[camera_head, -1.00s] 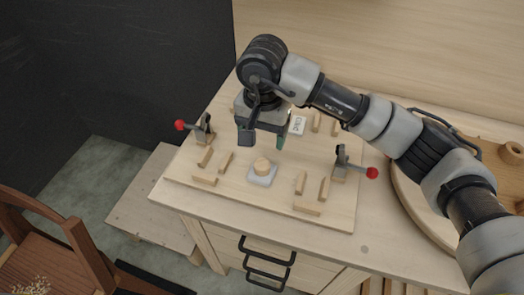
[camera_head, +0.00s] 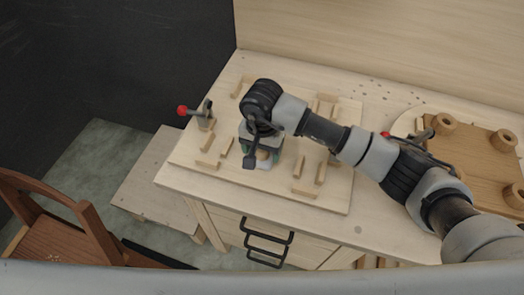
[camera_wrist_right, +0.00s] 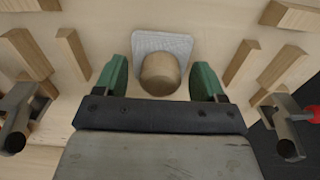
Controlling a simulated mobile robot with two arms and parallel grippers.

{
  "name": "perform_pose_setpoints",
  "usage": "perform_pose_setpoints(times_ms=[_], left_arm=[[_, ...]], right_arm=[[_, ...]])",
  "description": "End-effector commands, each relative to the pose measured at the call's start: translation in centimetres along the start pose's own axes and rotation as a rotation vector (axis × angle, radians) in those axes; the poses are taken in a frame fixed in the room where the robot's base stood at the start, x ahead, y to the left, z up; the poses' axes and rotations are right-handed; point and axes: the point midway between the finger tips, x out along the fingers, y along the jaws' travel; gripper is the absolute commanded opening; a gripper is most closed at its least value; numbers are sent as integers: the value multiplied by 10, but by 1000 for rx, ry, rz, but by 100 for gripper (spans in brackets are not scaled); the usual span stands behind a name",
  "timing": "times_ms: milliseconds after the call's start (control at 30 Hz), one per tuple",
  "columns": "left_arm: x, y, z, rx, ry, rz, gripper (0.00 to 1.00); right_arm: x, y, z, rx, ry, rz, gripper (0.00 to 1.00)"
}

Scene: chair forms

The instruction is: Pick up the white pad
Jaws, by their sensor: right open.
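The white pad (camera_wrist_right: 160,42) is a flat, pale square with a round wooden knob (camera_wrist_right: 160,74) on top, and it lies on the wooden board. In the head view only a small part of the pad (camera_head: 264,166) shows below my right gripper (camera_head: 261,154). In the right wrist view the two green fingertips of this gripper (camera_wrist_right: 161,76) are open, one on either side of the knob with a gap to each. I cannot tell the exact height of the fingertips over the pad. My left gripper is out of view.
Several wooden blocks stand on the board (camera_head: 325,202) around the pad. A red-knobbed toggle clamp (camera_head: 206,114) is at its left, and another red knob (camera_head: 386,134) shows partly behind my arm.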

Motion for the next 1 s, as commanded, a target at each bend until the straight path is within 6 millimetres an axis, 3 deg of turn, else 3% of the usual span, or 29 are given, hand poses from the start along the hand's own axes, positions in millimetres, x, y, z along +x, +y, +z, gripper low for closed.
perform_pose_setpoints(times_ms=[167, 500, 833, 1000], left_arm=[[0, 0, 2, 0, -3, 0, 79], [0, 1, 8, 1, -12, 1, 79], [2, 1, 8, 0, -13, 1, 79], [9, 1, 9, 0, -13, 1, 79]], right_arm=[[0, 0, 0, 0, 0, -1, 70], [0, 0, 0, 0, 1, -1, 18], [-3, 0, -1, 0, 2, -1, 16], [-18, -1, -1, -2, 6, -3, 16]])
